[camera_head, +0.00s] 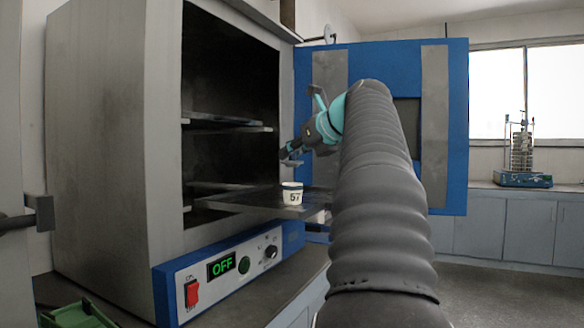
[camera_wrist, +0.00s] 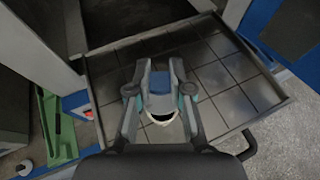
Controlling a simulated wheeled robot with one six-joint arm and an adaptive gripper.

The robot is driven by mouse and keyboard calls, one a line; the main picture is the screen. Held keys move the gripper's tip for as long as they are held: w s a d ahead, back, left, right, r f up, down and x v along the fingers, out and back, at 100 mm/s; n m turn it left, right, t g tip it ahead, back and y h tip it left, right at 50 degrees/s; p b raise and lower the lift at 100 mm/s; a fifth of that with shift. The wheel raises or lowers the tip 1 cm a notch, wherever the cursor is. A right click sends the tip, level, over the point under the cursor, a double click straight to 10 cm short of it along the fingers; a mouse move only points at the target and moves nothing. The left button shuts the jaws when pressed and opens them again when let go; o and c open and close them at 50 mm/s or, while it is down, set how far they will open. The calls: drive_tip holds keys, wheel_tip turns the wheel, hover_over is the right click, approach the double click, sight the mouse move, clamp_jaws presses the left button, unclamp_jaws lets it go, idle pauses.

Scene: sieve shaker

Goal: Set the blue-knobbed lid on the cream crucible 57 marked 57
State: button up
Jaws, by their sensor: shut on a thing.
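The cream crucible marked 57 (camera_head: 292,196) stands upright on the pulled-out oven shelf (camera_head: 245,200). In the wrist view part of its pale rim (camera_wrist: 164,121) shows between my fingers, with a dark opening behind it. My gripper (camera_head: 288,154) is above the crucible, with a visible gap between them. It is shut on the lid (camera_head: 291,163), which looks like a small, flat, pale disc in the head view. In the wrist view a blue patch, apparently the lid's knob (camera_wrist: 160,83), sits between the fingertips of my gripper (camera_wrist: 160,74). My fingers hide most of the lid there.
The oven (camera_head: 110,150) stands open at the left, its blue door (camera_head: 440,130) swung to the right behind my arm. Its panel display (camera_head: 221,266) reads OFF. A green tray (camera_wrist: 58,130) lies at the left. The shelf around the crucible is clear. A sieve shaker (camera_head: 522,155) stands far right.

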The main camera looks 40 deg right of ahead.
sight(300, 162)
drive_tip(key=shift+f, duration=1.75)
drive_tip(key=shift+f, duration=0.5)
drive_tip(key=o, duration=0.8)
drive_tip(key=shift+r, duration=0.6)
drive_tip(key=v, duration=1.2)
